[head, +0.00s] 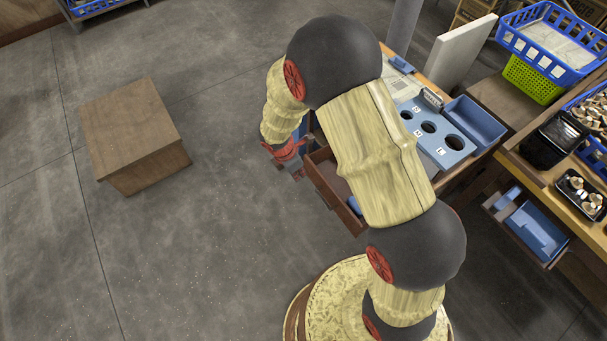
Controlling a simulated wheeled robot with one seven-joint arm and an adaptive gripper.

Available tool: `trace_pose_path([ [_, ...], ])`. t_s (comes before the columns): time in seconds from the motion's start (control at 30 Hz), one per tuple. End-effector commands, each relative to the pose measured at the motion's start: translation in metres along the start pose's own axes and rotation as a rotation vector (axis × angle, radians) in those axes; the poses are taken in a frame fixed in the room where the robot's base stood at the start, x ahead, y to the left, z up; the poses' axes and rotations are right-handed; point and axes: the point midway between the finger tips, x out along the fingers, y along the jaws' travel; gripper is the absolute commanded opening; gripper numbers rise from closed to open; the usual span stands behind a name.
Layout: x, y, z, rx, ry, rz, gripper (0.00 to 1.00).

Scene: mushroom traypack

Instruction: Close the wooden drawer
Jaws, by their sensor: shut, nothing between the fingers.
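The wooden drawer (324,187) stands pulled out from the left side of the workbench, with its brown front facing the lower left. My arm crosses over it and hides much of its inside and its right part. My gripper (297,175) is red and grey, points down, and is shut and empty. It is just left of the drawer's upper left corner in the picture. I cannot tell whether it touches the drawer.
A blue panel with round holes (440,137) and a blue bin (474,122) are on the bench. A second open drawer (553,262) with blue contents is at the right. A wooden box (132,130) stands on the floor at left. Floor between is clear.

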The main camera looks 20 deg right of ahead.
Motion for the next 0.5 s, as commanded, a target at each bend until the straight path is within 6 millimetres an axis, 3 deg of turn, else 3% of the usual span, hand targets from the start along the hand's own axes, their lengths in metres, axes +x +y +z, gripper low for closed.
trace_pose_path([
  [0.4, 0.084, -0.002, -0.001, 0.003, 0.001, -0.004, 0.0],
  [0.5, 0.093, 0.0, 0.008, 0.008, 0.0, 0.0, 0.0],
])
